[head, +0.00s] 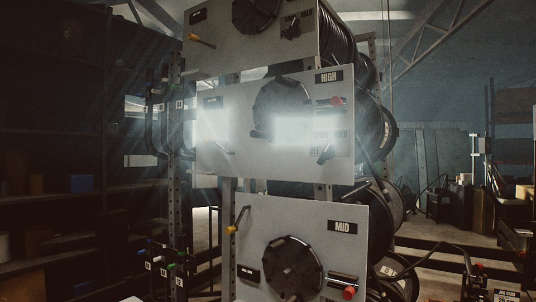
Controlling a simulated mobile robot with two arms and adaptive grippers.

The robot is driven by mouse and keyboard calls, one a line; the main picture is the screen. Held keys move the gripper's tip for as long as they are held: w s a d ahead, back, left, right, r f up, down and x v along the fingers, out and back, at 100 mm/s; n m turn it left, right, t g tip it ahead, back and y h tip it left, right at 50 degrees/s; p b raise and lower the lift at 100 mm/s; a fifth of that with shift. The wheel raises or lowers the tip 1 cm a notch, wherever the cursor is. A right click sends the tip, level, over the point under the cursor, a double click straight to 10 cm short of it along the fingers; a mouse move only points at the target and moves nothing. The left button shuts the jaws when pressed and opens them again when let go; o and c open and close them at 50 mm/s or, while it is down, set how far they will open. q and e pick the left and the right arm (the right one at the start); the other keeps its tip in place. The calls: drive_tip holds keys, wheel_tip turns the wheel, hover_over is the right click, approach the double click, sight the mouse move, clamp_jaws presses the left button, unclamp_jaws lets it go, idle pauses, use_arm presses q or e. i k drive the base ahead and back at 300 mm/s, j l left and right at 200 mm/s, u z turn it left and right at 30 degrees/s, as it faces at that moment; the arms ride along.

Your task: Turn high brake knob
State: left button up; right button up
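The panel marked HIGH (345,115) is the middle of three stacked grey panels. It carries a large black round hub (283,106) at its centre. A red-tipped handle (337,101) sits at its upper right, below the HIGH label (328,77). A small dark knob (326,154) sits at its lower right beside lettering that I cannot read clearly. Bright glare crosses the panel and blurs the lettering, so I cannot tell for sure which control is the brake knob. Neither of my grippers is in view.
The MID panel (340,255) is below, with a black hub (293,268), red-tipped handle (349,292) and yellow-tipped lever (236,222). Another panel (230,40) is above. Hose reels (387,135) stand behind. Dark shelves (75,130) line the left; a cluttered bench area is at right.

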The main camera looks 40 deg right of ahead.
sight(327, 152)
drive_tip(key=i+j+z, duration=0.1)
drive_tip(key=i+z, duration=0.35)
drive_tip(key=i+j+z, duration=0.3)
drive_tip(key=i+z, duration=0.2)
